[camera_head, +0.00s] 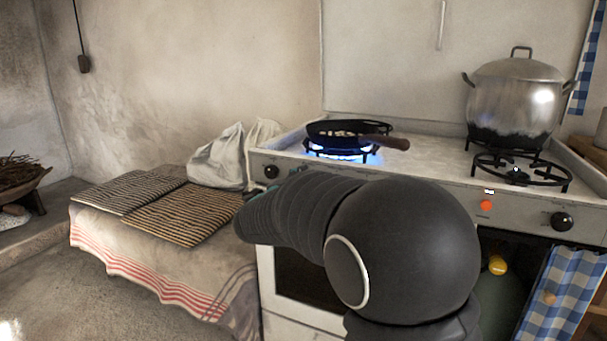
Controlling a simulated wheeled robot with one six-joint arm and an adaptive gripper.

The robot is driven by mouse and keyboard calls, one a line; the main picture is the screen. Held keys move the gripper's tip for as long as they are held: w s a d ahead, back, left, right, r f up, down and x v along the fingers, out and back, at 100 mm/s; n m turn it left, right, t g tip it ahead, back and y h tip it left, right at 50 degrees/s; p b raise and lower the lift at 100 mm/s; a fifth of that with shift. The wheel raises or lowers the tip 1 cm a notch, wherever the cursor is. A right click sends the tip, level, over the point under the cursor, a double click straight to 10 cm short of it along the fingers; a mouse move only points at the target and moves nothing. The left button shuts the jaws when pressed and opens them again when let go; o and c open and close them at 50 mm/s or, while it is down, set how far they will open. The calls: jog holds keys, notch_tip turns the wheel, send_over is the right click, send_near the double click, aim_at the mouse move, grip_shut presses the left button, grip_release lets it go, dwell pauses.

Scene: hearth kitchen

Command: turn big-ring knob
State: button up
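The white gas stove (440,160) stands at the right. Its front panel has a black knob (271,171) at the left end and another black knob (562,221) at the right end. I cannot tell which is the big-ring knob, as the markings are too small to read. The left burner has a blue flame (345,154) under a dark pan (333,129). The right front burner (518,172) shows no flame. My dark arm crosses the stove front, its far end just below and left of the left knob. My gripper is hidden behind it.
A large lidded metal pot (515,98) stands at the back right of the stove. The pan's wooden handle (385,142) points right. A red-orange round part (486,205) sits on the panel. Striped mats (180,213) and a white cloth bag (217,160) lie on the ledge at left.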

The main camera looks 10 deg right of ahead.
jog(key=shift+n+p, duration=0.3)
jog(key=shift+n, duration=0.3)
jog(key=o, duration=1.1)
jog(key=shift+o, duration=0.2)
jog(key=v, duration=1.2)
